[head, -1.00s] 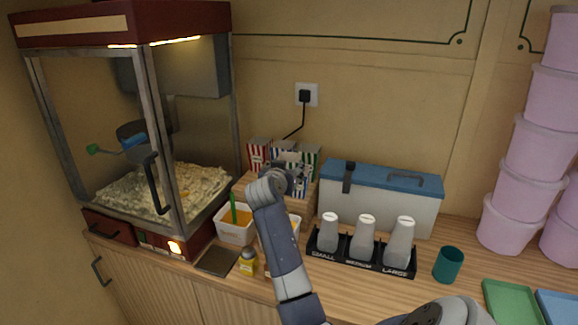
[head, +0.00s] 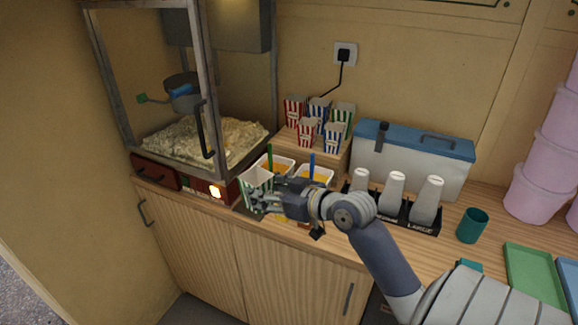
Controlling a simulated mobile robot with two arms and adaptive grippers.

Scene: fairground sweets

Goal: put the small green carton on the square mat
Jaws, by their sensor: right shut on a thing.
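The small green-and-white striped carton (head: 257,187) is upright in my right gripper (head: 268,195), near the front of the counter beside the popcorn machine. The gripper's fingers are shut on its right side. The dark square mat (head: 242,212) is mostly hidden by the carton and gripper; only a sliver shows at the left. The carton is over or very near the mat, but I cannot tell whether its base touches it. My left gripper is not in view.
The popcorn machine (head: 206,140) stands at the left. Behind the carton are two white tubs with scoops (head: 275,165). Several striped cartons (head: 307,133) stand on a wooden riser. The bottle rack (head: 425,228) and teal cup (head: 472,225) are to the right.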

